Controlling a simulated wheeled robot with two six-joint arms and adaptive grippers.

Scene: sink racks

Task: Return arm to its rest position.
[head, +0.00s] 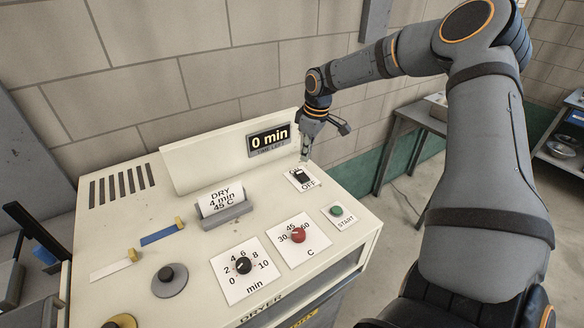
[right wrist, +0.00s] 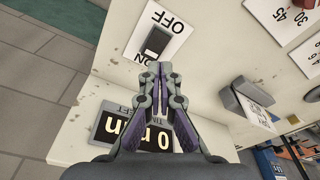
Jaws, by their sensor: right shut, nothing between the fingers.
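My right arm (head: 485,170) comes in from the right and reaches over the back of the cream dryer panel (head: 190,265). My right gripper (head: 306,157) points down, shut and empty, close behind the black ON/OFF switch (head: 301,176). In the right wrist view the closed fingertips (right wrist: 158,70) end just short of the switch (right wrist: 157,41); I cannot tell whether they touch its plate. My left gripper is not in view.
A display (head: 269,140) reads 0 min. A holder (head: 227,215) carries a card reading DRY, 4 min, 45 C. A black minutes knob (head: 243,266), red temperature knob (head: 298,235) and green START button (head: 337,210) stand forward. The block wall (head: 230,65) is behind; a metal table (head: 425,115) stands right.

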